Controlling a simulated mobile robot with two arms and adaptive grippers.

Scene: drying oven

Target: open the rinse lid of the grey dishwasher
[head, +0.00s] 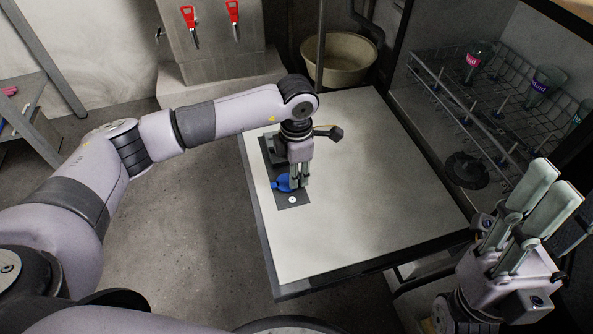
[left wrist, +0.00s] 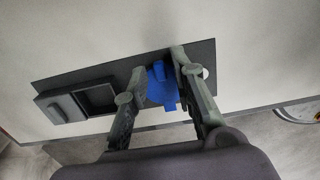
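The grey dishwasher's door (head: 370,190) lies folded down flat. A dark dispenser panel (head: 292,203) is set in it, with the blue rinse lid (head: 283,185) on it. My left gripper (head: 297,186) points down at the lid. In the left wrist view its fingers (left wrist: 158,62) stand apart, one on each side of the blue lid (left wrist: 160,88). They are very close to it, and I cannot tell whether they touch it. Part of the lid is hidden by the fingers. My right gripper (head: 540,200) is raised at the right, away from the panel; its fingers lie side by side in this view.
A square detergent compartment (left wrist: 97,96) sits in the panel beside the lid. A wire rack (head: 475,95) with several glasses stands inside the dishwasher at the right. A beige basin (head: 341,60) is behind the door. Most of the door's surface is clear.

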